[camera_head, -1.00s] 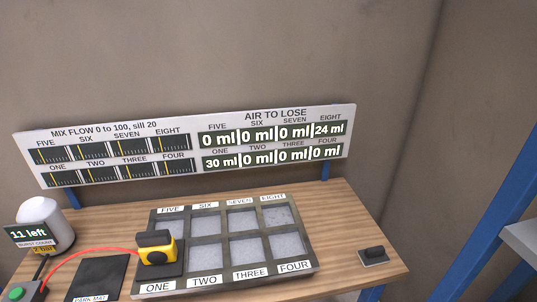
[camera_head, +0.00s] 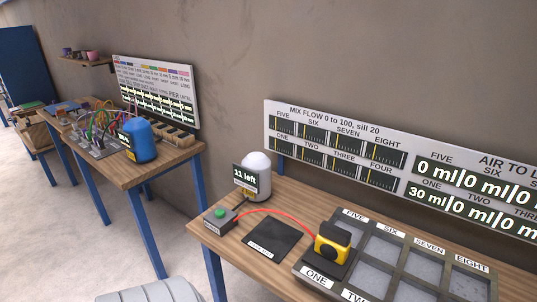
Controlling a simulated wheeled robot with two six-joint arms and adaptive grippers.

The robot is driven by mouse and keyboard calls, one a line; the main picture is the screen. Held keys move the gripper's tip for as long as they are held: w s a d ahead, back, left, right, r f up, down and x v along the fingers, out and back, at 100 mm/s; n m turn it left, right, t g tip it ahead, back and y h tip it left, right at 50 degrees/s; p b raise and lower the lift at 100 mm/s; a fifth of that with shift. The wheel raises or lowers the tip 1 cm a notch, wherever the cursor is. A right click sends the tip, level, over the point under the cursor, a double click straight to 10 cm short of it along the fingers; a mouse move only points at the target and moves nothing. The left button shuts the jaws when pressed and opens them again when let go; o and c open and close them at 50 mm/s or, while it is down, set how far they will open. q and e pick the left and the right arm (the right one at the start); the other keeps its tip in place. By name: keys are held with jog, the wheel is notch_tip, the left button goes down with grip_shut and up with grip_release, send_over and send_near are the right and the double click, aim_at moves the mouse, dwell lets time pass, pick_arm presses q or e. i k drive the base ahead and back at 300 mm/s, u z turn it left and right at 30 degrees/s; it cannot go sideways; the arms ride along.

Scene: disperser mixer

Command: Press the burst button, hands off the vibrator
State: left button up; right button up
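The burst button is a green button (camera_head: 219,213) on a small grey box at the left front corner of the near wooden table. A red hose runs from near this box to the yellow and black vibrator (camera_head: 333,244), which sits on the cell labelled ONE of the grey mould tray (camera_head: 376,232). A white-domed canister (camera_head: 256,178) behind the box carries a display reading "11 left". Neither of my grippers shows in the view.
A dark park mat (camera_head: 273,242) lies between the box and the tray. A display board (camera_head: 335,146) stands behind, ONE reading 30 ml. Another table (camera_head: 150,172) at left holds a blue canister (camera_head: 140,140) and cables. Floor shows between the tables.

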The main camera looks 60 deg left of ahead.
aim_at(219, 214)
jog(key=k, duration=0.5)
jog(key=u, duration=0.35)
jog(key=i, duration=0.4)
jog(key=u, duration=1.8)
